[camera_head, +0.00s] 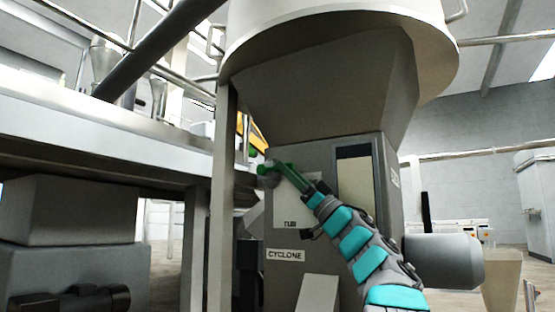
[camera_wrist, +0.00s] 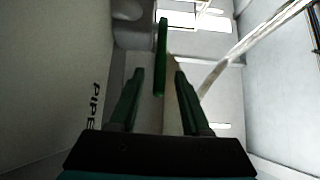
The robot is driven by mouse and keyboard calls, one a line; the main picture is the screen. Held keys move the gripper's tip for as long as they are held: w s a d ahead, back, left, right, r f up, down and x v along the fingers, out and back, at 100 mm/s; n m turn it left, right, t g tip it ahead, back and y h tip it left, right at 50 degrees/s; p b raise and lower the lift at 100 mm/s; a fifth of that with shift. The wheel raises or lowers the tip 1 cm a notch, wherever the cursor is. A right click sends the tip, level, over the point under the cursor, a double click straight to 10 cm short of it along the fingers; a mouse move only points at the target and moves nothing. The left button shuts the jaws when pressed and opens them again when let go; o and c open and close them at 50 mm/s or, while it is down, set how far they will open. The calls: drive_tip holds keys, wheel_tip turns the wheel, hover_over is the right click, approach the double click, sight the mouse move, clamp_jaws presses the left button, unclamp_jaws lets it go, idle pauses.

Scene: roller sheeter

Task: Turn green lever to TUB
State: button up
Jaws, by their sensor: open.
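The green lever (camera_wrist: 161,60) shows in the wrist view as a slim bar, with its near end in the gap between my fingertips. In the head view the green lever (camera_head: 264,169) is by a grey hub on the machine's front panel, and its green blends with my fingers. My gripper (camera_head: 288,170) is at the lever; its dark green fingers (camera_wrist: 158,75) are spread on either side of the lever's end, with gaps visible. The TUB label (camera_head: 290,224) is on the panel below the lever. A PIPE label (camera_wrist: 95,106) shows on the panel at left in the wrist view.
A CYCLONE sign (camera_head: 285,255) is low on the panel. A grey post (camera_head: 222,200) and a metal platform (camera_head: 110,150) stand left of the lever. The large white drum (camera_head: 340,25) hangs above. A grey cylinder (camera_head: 443,262) juts out at right.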

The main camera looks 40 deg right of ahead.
drive_tip(key=shift+p+x, duration=0.45)
drive_tip(key=shift+x, duration=2.05)
drive_tip(key=shift+c, duration=0.3)
clamp_jaws()
